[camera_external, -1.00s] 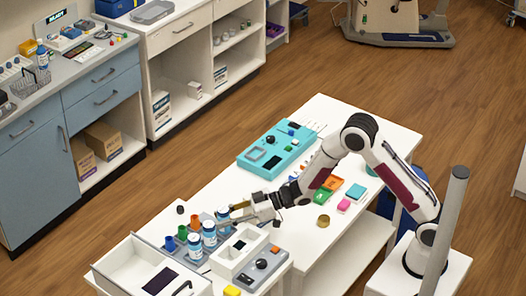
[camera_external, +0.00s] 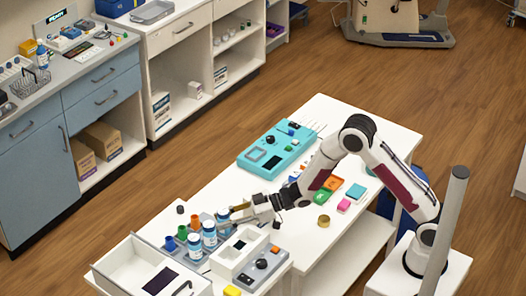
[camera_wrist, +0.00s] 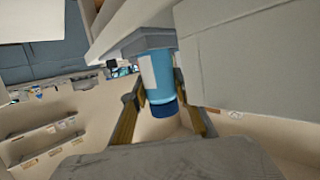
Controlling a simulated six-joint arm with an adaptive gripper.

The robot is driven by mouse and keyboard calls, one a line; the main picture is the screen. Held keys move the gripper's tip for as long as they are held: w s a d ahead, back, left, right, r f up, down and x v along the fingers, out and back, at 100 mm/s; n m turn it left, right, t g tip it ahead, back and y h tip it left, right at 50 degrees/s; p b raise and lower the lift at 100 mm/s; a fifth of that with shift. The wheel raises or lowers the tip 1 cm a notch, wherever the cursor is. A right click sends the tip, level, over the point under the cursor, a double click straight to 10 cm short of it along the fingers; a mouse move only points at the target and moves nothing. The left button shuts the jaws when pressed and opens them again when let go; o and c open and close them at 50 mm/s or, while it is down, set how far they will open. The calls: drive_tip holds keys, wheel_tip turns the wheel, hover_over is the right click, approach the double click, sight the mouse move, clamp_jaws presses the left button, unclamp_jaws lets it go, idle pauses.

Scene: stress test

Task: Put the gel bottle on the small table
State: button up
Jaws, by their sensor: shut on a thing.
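Several white-and-blue bottles stand in a row in a grey rack (camera_external: 178,249) at the near left end of the white table (camera_external: 345,112). My gripper (camera_external: 226,217) is at the farthest bottle (camera_external: 223,215) of that row, low over the rack, and partly covers it. In the wrist view, a blue bottle (camera_wrist: 158,75) with a pale label and dark blue cap is between my two fingers (camera_wrist: 160,105), which are shut on it. One end of it meets a grey surface. I cannot tell which table is the small one or read the label.
A white open box (camera_external: 238,250) and a grey device (camera_external: 262,266) are close by. A teal tray (camera_external: 275,150) lies farther back. The table's far right corner is clear.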

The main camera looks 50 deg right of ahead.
drive_tip(key=o, duration=1.4)
drive_tip(key=shift+c, duration=0.2)
drive_tip(key=v, duration=1.2)
